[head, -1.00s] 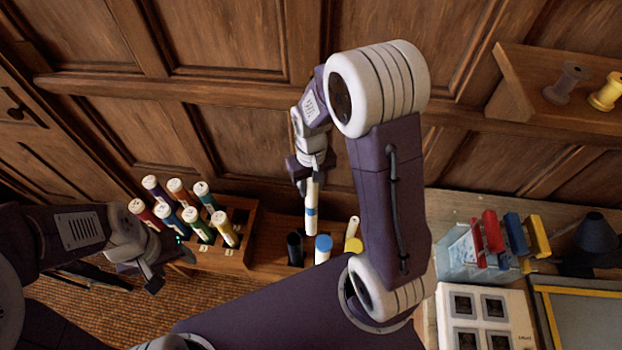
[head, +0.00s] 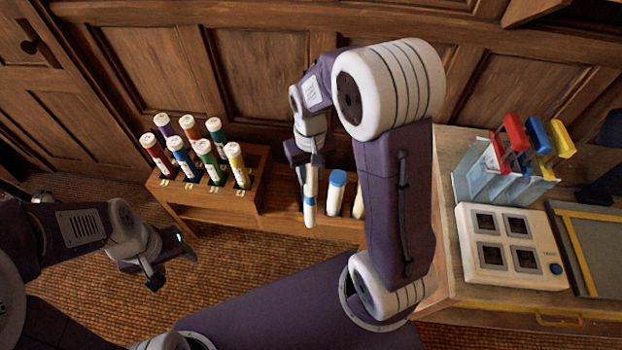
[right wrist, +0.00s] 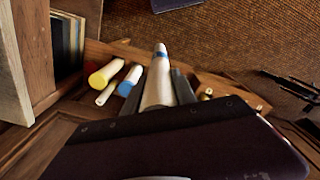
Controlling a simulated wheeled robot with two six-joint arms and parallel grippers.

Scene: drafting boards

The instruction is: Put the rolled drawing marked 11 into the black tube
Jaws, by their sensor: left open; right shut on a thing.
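My right gripper (head: 311,160) is shut on the upper part of a slim white roll with a blue band (head: 309,203), which hangs nearly upright in front of a low wooden stand. In the right wrist view the roll (right wrist: 158,88) reaches away from the jaws (right wrist: 165,98), its blue band near the far end. I cannot read a number on it. I cannot make out the black tube now; the roll and gripper seem to cover its place, left of a white tube with a blue cap (head: 337,186). My left gripper (head: 172,268) is open and empty at the left.
A wooden rack (head: 188,203) with several coloured, white-capped rolls stands left of the roll. A yellow-capped tube (right wrist: 104,76) stands near the blue-capped one. A desk at right carries a white device (head: 508,250) and a clear holder (head: 495,180) with coloured pieces. Carpet lies in front.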

